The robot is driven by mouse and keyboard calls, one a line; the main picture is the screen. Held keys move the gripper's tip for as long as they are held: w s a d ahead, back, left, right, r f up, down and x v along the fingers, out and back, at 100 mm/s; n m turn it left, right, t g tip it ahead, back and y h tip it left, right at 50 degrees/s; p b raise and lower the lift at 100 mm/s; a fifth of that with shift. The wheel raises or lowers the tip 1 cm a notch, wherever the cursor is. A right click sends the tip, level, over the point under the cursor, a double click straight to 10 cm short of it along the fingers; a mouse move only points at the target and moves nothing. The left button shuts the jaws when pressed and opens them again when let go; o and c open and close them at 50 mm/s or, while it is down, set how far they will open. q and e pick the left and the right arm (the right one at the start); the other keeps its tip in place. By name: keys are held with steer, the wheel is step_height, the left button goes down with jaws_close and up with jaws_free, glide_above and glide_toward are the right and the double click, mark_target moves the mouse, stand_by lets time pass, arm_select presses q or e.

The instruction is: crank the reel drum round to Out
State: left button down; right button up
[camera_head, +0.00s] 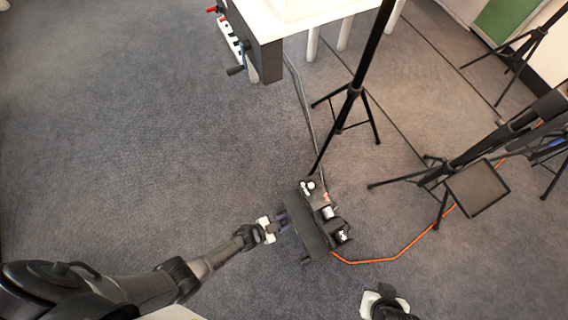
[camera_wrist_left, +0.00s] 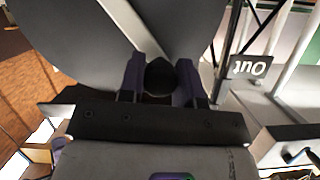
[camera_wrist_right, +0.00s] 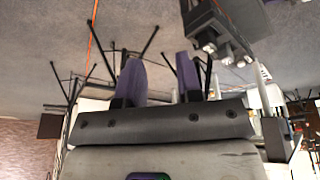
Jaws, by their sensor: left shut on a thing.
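The reel drum (camera_head: 308,228) shows edge-on in the head view as a dark plate beside a black unit with white fittings. In the left wrist view its large grey disc (camera_wrist_left: 75,35) fills the upper left. My left gripper (camera_head: 283,219) is at the disc's left side, with its purple fingers (camera_wrist_left: 159,80) closed around a dark round crank knob (camera_wrist_left: 160,75). My right gripper (camera_head: 384,292) is at the bottom of the head view. In the right wrist view its fingers (camera_wrist_right: 159,78) are apart with nothing between them.
A white table (camera_head: 300,18) with a dark box and small cranks stands at the top. Black tripod stands (camera_head: 350,92) rise behind the reel and to its right. An orange cable (camera_head: 400,252) runs right along the floor. Grey carpet (camera_head: 130,130) is clear at the left.

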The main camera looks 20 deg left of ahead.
steer(key=w+r+t, duration=0.1)
steer(key=w, duration=0.2)
steer(key=w+r+t, duration=0.1)
steer(key=w+r, duration=0.1)
steer(key=w, duration=0.1)
steer(key=w+r, duration=0.2)
steer(key=w, duration=0.1)
steer(key=shift+a+r+t, duration=0.1)
steer(key=shift+r+t, duration=0.15)
steer(key=shift+t, duration=0.15)
jaws_close()
steer(key=w+a+r+n+t+y, duration=0.3)
steer(key=w+a+r+n, duration=0.1)
steer(key=w+a+r, duration=0.7)
steer(key=a+f+n+g+y, duration=0.1)
steer(key=a+f+n, duration=0.1)
steer(key=a+n, duration=0.35)
steer(key=a+f+n+g, duration=0.1)
steer(key=a+f+n, duration=0.1)
steer(key=a, duration=0.6)
steer(key=s+f+n+g+h, duration=0.2)
steer(key=s+f+n+g, duration=0.25)
steer(key=f+n, duration=1)
steer(key=s+f+n+g+h, duration=0.25)
steer(key=s+f+n, duration=0.35)
steer(key=f+n, duration=0.85)
step_height(320, 180, down, 9)
steer(key=w+a+n, duration=0.2)
steer(key=n, duration=0.1)
steer(key=shift+a+y, duration=0.35)
